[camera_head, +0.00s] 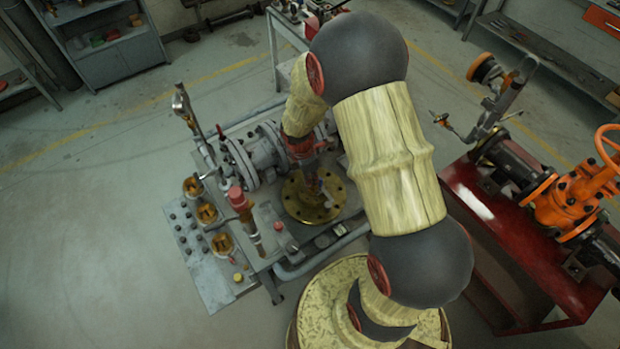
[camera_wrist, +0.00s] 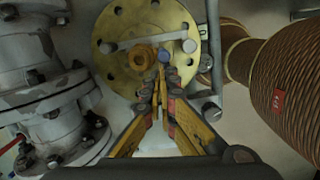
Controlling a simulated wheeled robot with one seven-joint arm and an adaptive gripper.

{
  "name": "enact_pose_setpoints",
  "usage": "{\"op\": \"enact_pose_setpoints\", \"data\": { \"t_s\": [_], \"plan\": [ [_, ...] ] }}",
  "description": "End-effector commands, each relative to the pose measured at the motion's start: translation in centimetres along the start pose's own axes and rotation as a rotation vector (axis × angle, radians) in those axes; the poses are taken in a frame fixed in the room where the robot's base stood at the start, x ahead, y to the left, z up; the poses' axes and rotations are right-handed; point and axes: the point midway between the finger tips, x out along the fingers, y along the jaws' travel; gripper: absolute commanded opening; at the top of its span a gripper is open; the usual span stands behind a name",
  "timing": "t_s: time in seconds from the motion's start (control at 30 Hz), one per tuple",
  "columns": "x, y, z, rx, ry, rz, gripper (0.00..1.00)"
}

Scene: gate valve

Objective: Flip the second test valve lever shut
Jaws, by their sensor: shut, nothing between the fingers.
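A round brass flange (camera_wrist: 120,66) with bolt holes lies below my gripper. A grey bar lever (camera_wrist: 145,41) with rounded ends crosses its face. A second grey bar (camera_wrist: 213,50) runs lengthwise at the right of the flange, apart from the fingers. Which bar is the second test valve lever cannot be told. In the head view the brass flange (camera_head: 298,208) is on the bench, with my gripper (camera_head: 313,186) above it.
Grey flanged piping (camera_head: 262,152) stands left of the brass flange. A red-capped upright fitting (camera_head: 238,200) is near the bench's front left. An orange valve (camera_head: 570,205) sits on a red stand (camera_head: 475,215) at right. Open floor lies at left.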

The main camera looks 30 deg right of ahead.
Motion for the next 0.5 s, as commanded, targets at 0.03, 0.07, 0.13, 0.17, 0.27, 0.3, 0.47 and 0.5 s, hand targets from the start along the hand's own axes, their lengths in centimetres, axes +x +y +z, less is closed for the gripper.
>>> {"op": "enact_pose_setpoints", "data": {
  "t_s": [0.03, 0.07, 0.13, 0.17, 0.27, 0.3, 0.47, 0.5],
  "plan": [
    [-0.1, 0.0, 0.1, 0.0, 0.007, -0.002, 0.0],
    [-0.1, 0.0, 0.2, 0.0, 0.011, -0.003, 0.0],
    [-0.2, 0.0, 0.3, 0.0, 0.022, -0.005, 0.0],
    [-0.2, 0.1, 0.3, 0.0, 0.027, -0.006, 0.0],
    [-0.3, 0.1, 0.4, -0.002, 0.03, -0.005, 0.0],
    [-0.3, 0.1, 0.5, -0.002, 0.03, -0.006, 0.0],
    [-0.5, 0.1, 1.0, -0.003, 0.03, -0.008, 0.0],
    [-0.5, 0.2, 1.2, -0.003, 0.03, -0.007, 0.0]
  ]
}}
